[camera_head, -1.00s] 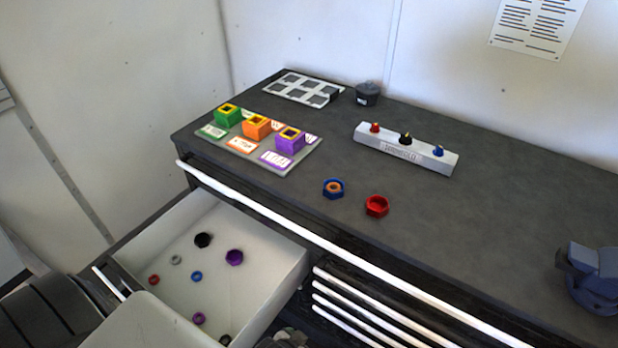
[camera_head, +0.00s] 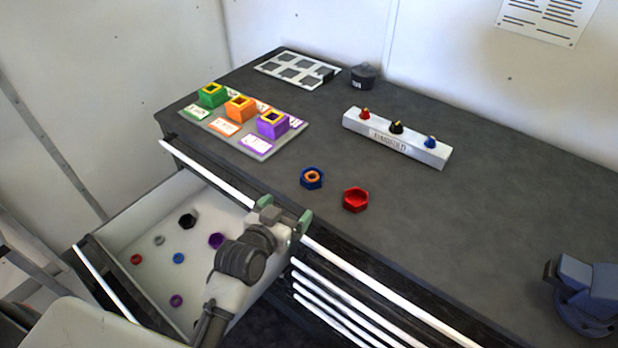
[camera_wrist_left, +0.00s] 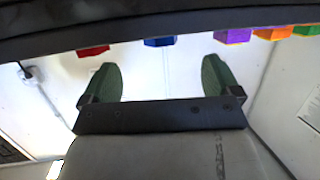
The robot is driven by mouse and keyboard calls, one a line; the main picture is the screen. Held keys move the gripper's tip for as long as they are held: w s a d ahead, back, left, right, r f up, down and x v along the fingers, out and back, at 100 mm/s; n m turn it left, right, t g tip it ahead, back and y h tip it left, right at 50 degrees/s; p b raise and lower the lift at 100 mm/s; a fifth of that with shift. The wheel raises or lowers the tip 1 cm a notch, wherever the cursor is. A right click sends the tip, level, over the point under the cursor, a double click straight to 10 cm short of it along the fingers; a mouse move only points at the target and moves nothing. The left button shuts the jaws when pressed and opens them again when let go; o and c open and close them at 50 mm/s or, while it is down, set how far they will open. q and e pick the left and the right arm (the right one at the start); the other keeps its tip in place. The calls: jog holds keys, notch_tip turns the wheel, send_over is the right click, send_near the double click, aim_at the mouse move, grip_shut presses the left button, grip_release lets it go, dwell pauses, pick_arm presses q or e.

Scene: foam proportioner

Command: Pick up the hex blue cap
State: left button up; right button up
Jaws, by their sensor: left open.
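The hex blue cap (camera_head: 312,178) lies on the dark worktop near its front edge, with an orange ring (camera_head: 313,176) inside it. A red hex cap (camera_head: 356,199) lies just to its right. My left gripper (camera_head: 286,213) is open and empty, at the front edge of the worktop, nearer the camera than the blue cap and apart from it. In the left wrist view the two green fingers (camera_wrist_left: 162,82) are spread wide, and the blue cap (camera_wrist_left: 160,41) shows at the top edge between them. My right gripper is out of view.
An open drawer (camera_head: 120,225) with several small rings and caps is below my left arm. A board with green, orange and purple blocks (camera_head: 272,124), a white manifold bar (camera_head: 395,138) and a dark round container (camera_head: 363,76) stand farther back. A blue-grey device (camera_head: 585,290) is at right.

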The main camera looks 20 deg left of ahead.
aim_at(312, 175)
pick_arm(q)
jog(key=shift+t, duration=0.4)
jog(key=w, duration=0.3)
jog(key=w+r, duration=0.1)
jog(key=w, duration=0.1)
jog(key=shift+d+p, duration=0.3)
jog(key=shift+d, duration=0.1)
jog(key=p+x, duration=0.1)
jog(key=x, duration=0.4)
jog(key=shift+w+d, duration=0.15)
jog(key=shift+w, duration=0.05)
jog(key=shift+w+f, duration=0.2)
jog(key=shift+w, duration=0.25)
jog(key=c, duration=1.1)
